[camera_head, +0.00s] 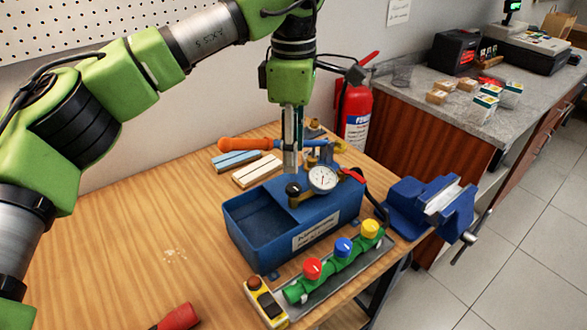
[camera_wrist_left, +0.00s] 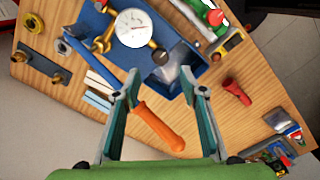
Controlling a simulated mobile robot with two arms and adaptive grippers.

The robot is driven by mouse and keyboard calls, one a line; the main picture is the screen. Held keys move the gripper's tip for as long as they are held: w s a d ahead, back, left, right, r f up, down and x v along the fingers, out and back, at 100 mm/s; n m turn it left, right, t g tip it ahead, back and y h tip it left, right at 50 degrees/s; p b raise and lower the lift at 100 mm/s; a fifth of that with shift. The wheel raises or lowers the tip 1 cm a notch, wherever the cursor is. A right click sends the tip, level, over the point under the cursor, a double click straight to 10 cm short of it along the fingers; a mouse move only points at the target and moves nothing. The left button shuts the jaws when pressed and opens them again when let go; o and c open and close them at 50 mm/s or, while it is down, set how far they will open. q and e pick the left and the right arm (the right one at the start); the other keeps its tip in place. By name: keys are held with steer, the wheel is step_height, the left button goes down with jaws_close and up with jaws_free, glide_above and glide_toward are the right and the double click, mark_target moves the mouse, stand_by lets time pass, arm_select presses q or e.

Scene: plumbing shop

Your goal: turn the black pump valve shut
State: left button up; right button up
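The blue test pump (camera_head: 310,222) stands on the wooden bench, with a round white gauge (camera_head: 322,179) on top. The black pump valve (camera_head: 293,189) is a small dark knob on brass, left of the gauge; it also shows in the left wrist view (camera_wrist_left: 160,57). My left gripper (camera_head: 290,168) points down just above the black valve and appears apart from it. In the left wrist view its two fingers (camera_wrist_left: 160,84) are spread with nothing gripped; the valve shows beyond the fingertips. The pump lever's orange handle (camera_wrist_left: 160,125) shows below and between the fingers. My right gripper is not visible.
A green manifold (camera_head: 332,268) with red, blue and yellow knobs stands in front of the pump. A blue vise (camera_head: 425,207) is at right, a button box (camera_head: 265,302) at front. A red fire extinguisher (camera_head: 356,112) stands behind. The bench's left side is mostly clear.

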arm_select(q)
steer(key=shift+r, duration=1.95)
steer(key=shift+r, duration=0.1)
